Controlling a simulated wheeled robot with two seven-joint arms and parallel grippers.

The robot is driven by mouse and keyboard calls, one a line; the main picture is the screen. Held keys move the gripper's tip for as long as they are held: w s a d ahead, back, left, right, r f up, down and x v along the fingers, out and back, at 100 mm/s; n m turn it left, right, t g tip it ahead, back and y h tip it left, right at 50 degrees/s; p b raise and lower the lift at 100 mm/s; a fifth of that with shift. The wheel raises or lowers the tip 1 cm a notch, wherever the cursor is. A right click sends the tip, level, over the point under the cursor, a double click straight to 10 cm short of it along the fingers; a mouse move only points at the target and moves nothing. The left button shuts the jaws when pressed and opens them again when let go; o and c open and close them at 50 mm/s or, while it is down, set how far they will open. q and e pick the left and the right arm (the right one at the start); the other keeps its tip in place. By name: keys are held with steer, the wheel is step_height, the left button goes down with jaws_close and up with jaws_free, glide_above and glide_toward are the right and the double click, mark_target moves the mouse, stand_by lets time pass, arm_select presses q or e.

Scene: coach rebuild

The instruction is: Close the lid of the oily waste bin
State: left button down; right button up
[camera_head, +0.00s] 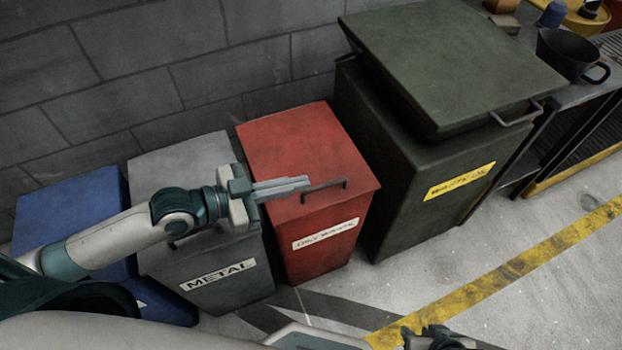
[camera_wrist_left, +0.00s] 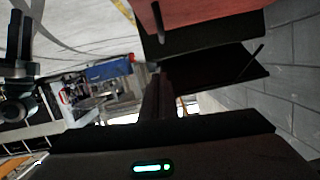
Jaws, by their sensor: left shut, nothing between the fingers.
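The oily waste bin (camera_head: 322,248) is red, with a label on its front, and stands between the grey metal bin and the dark green bin. Its red lid (camera_head: 290,140) lies flat over the top, with a dark handle (camera_head: 324,187) near the front edge. My left gripper (camera_head: 308,183) is shut and empty, its fingers over the lid's front part beside the handle; I cannot tell whether they touch. In the left wrist view a red surface (camera_wrist_left: 205,15) shows at the top. My right gripper (camera_head: 438,338) is partly visible at the bottom edge; its fingers are unclear.
A grey metal bin (camera_head: 225,284) and a blue bin (camera_head: 70,205) stand to the left. A large green waste oil bin (camera_head: 400,180) stands right, its lid (camera_head: 450,60) slightly raised. A block wall (camera_head: 150,80) is behind. Floor is free in front, with a yellow line (camera_head: 500,275).

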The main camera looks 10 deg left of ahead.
arm_select(q)
steer(key=shift+v, duration=1.8)
steer(key=shift+r, duration=0.1)
